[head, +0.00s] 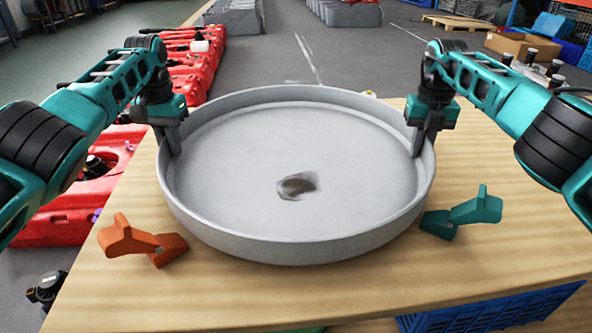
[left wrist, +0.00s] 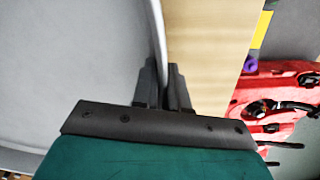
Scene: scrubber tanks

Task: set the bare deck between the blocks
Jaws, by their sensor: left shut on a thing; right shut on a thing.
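The bare deck (head: 300,135) is a wide, round, grey pan with a low wall and a dark smudge on its floor. My left gripper (head: 174,147) is shut on the left side of its rim, and my right gripper (head: 417,146) is shut on the right side. In the left wrist view the fingers (left wrist: 163,85) straddle the rim of the deck (left wrist: 75,65). An orange block (head: 140,242) stands at the deck's front left, and a teal block (head: 463,213) at its front right. I cannot tell whether the deck touches the table.
The wooden table (head: 240,285) is clear in front of the deck. Red machine tanks (head: 190,70) stand on the floor behind and to the left. A blue crate (head: 490,310) sits below the table's front edge. A cardboard box (head: 522,47) lies at the back right.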

